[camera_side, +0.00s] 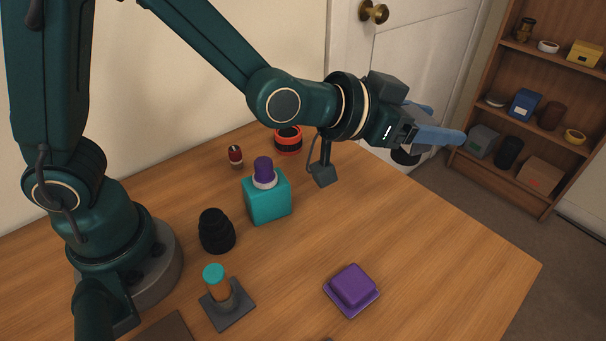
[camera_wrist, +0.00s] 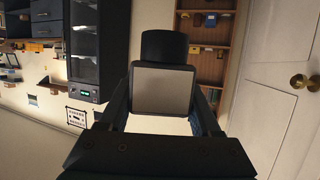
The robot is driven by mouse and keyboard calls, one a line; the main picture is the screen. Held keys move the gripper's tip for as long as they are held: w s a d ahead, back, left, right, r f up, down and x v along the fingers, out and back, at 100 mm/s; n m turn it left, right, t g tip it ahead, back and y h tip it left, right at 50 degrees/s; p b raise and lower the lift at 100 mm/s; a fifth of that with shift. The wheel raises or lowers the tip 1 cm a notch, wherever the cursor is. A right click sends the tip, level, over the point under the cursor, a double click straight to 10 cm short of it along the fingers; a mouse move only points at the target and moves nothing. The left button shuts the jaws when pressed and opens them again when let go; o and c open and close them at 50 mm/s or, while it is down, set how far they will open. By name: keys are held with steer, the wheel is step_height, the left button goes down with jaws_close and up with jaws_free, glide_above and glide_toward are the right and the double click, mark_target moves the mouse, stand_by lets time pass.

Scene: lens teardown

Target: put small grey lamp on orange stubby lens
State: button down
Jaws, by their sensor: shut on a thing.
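My gripper (camera_side: 442,128) is raised beyond the right back part of the table, with blue fingers pointing right. It is shut on the small grey lamp, whose pale square face with a dark rim (camera_wrist: 163,90) sits between the fingers in the wrist view. A black round part of it shows beyond that face, and below the fingers in the side view (camera_side: 405,157). The fingers hide much of it there. The orange stubby lens (camera_side: 288,132), a short red-orange and black ring shape, stands at the table's back, left of my gripper and apart from it.
A teal block (camera_side: 267,200) with a purple-topped piece stands mid-table. Near it are a black stepped lens (camera_side: 216,232), a small dark red piece (camera_side: 236,155), a teal-topped orange post on a dark base (camera_side: 226,302) and a purple square block (camera_side: 352,288). The right table area is clear.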

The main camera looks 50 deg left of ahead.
steer(key=s+a+n+y, duration=0.2)
steer(key=s+a, duration=0.1)
steer(key=a, duration=1.6)
steer(key=s+a+n+y, duration=0.2)
steer(key=s+a+y, duration=0.1)
steer(key=a, duration=1.5)
glide_above(288, 139)
steer(key=w+a, duration=0.2)
steer(key=w, duration=0.3)
steer(key=shift+t, duration=0.4)
steer(key=f, duration=0.7)
steer(key=shift+s+a, duration=0.15)
steer(key=shift+s, duration=0.05)
steer(key=shift+f, duration=2.05)
steer(key=shift+f, duration=0.1)
steer(key=shift+f, duration=0.15)
steer(key=shift+c, duration=0.4)
jaws_free()
